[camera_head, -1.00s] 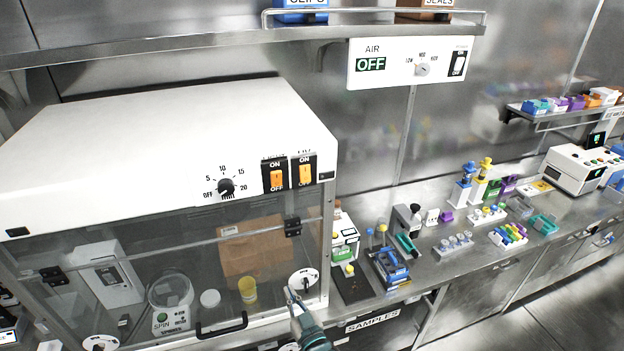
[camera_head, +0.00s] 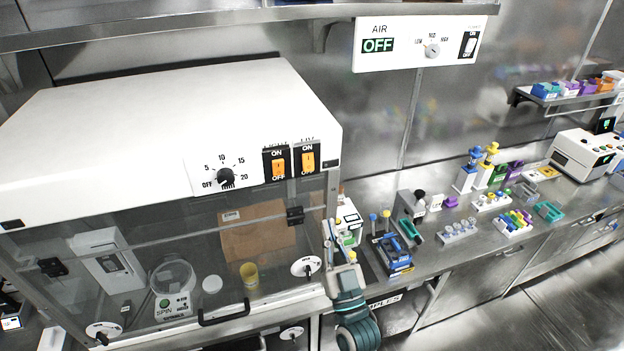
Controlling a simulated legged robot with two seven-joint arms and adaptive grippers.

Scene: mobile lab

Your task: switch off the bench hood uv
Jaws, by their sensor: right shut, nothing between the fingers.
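The bench hood (camera_head: 180,120) is a white box with a clear front panel at the left. Its front face carries a timer dial (camera_head: 226,178) and two orange rocker switches side by side. The left rocker is here (camera_head: 278,167) and the right rocker is here (camera_head: 308,160). Both are marked ON above and OFF below; the small labels over them are too blurred to read surely. My right gripper (camera_head: 329,230) is shut and empty, pointing up just right of the hood's front corner, below the right rocker and apart from it. My left gripper is not in view.
An air control panel (camera_head: 425,45) reading OFF hangs on the back wall. A blue rack (camera_head: 397,258), bottles and tube racks (camera_head: 513,224) stand on the steel bench right of the hood. The hood's front handle (camera_head: 224,314) is low in front. The space before the rockers is clear.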

